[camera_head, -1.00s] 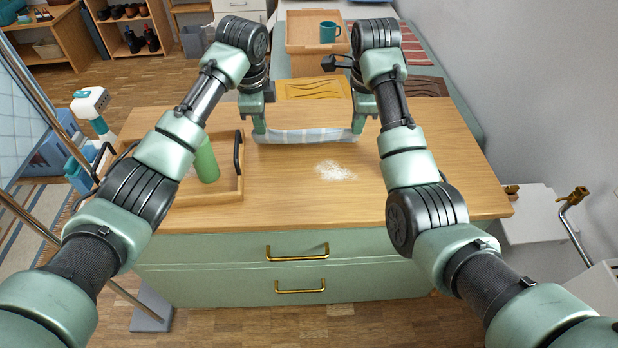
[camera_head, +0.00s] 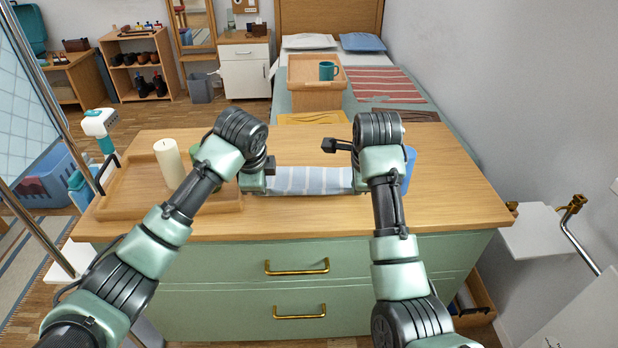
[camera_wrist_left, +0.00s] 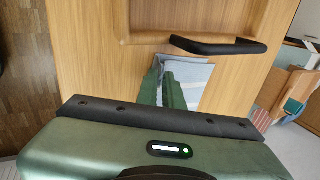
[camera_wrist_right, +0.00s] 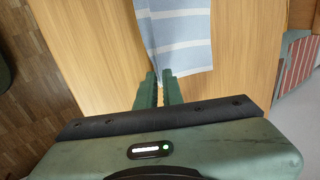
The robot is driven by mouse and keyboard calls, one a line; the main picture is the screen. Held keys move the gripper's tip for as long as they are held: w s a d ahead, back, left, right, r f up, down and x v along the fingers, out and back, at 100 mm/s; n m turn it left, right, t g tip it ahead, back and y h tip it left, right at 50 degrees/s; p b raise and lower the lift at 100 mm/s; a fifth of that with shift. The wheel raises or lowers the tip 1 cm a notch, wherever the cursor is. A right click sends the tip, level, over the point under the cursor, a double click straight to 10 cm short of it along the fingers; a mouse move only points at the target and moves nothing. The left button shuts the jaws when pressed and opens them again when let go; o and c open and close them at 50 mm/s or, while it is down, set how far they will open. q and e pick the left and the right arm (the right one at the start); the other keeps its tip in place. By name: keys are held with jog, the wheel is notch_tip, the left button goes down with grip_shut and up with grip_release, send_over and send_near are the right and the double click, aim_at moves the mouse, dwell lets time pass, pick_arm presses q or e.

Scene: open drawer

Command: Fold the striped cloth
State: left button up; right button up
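The striped cloth (camera_head: 308,181), pale blue with white bands, stretches between my two grippers low over the wooden countertop. My left gripper (camera_head: 254,186) is at its left end; in the left wrist view its fingers (camera_wrist_left: 164,85) are close together with a strip of cloth between them. My right gripper is at the right end, hidden behind my forearm in the head view. In the right wrist view its fingers (camera_wrist_right: 160,80) are close together on the cloth's near edge (camera_wrist_right: 180,35). Contact with the countertop is not clear.
A wooden tray (camera_head: 125,208) with a cream candle (camera_head: 170,163) and a green object is left of the cloth. A blue object (camera_head: 409,168) stands behind my right arm. The countertop (camera_head: 440,200) is clear at right and along the front. Two drawers below are shut.

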pick_arm(q)
jog(key=o, duration=0.6)
pick_arm(e)
jog(key=o, duration=0.6)
pick_arm(q)
jog(key=shift+r, duration=0.1)
pick_arm(e)
jog(key=shift+r, duration=0.1)
pick_arm(q)
jog(key=v, duration=0.9)
jog(key=shift+r, duration=0.35)
pick_arm(e)
jog(key=v, duration=0.9)
jog(key=shift+r, duration=0.35)
